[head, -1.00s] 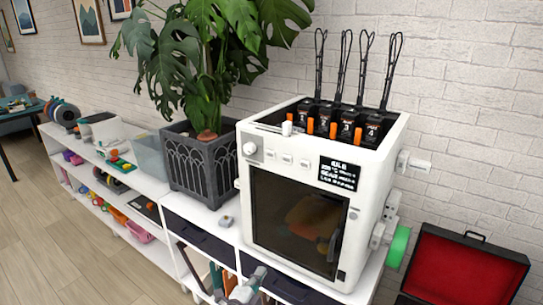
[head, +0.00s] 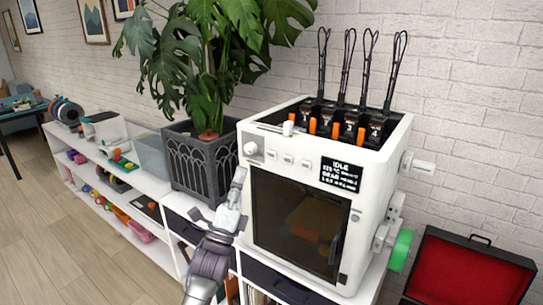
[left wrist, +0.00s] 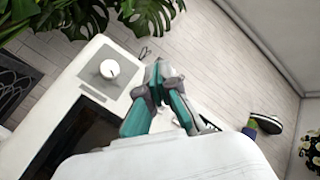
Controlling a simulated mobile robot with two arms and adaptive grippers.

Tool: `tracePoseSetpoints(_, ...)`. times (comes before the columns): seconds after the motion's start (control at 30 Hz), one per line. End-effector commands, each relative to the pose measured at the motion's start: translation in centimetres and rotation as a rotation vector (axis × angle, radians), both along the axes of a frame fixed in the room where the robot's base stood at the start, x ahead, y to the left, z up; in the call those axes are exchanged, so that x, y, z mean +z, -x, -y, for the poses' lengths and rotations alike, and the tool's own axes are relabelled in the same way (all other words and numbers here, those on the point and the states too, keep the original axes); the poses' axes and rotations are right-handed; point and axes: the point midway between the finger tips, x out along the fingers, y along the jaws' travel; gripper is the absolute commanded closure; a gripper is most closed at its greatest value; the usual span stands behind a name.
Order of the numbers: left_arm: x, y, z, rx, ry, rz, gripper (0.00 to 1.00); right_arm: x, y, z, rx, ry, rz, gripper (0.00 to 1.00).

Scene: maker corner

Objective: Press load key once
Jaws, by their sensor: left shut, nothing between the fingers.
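The white printer (head: 372,215) stands on the shelf unit. Its upper front has a round white knob (head: 250,148), a row of small pale keys (head: 287,160) and a dark display (head: 340,175) whose top line reads IDLE. The key labels are too small to read. My left gripper (head: 239,174) is shut and empty, pointing up by the printer's front left edge, below the knob. In the left wrist view its teal fingers (left wrist: 159,72) meet, with the knob (left wrist: 109,69) to their left. Contact with the printer cannot be told. My right gripper is not in view.
A plant in a dark grey pot (head: 199,165) stands left of the printer. A green spool (head: 401,250) sticks out on the printer's right side. An open red-lined case (head: 468,268) lies at the lower right. Space before the printer's front is open.

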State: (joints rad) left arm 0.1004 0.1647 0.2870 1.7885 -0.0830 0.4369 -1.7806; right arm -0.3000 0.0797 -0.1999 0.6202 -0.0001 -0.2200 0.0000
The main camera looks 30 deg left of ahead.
Motion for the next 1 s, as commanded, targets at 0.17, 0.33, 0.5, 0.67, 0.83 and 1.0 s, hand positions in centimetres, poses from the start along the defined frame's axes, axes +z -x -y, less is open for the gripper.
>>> tracePoseSetpoints(0.17,0.0,0.0,0.0,-0.001,0.001,-0.001,1.00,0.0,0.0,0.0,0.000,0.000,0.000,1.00)
tracePoseSetpoints(0.33,-0.1,-0.4,0.0,-0.001,0.002,-0.001,1.00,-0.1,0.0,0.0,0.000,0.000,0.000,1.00)
tracePoseSetpoints(0.5,-0.2,-2.0,0.2,-0.002,0.002,-0.001,1.00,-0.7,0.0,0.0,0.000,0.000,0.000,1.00)
tracePoseSetpoints(0.67,-0.2,-4.3,0.3,-0.003,0.002,0.000,1.00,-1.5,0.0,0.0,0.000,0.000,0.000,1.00)
tracePoseSetpoints(0.83,-0.4,-6.6,0.5,-0.002,0.003,0.000,1.00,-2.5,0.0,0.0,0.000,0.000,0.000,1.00)
tracePoseSetpoints(1.0,-0.3,-8.1,0.6,-0.002,0.003,-0.001,1.00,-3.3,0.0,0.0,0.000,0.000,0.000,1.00)
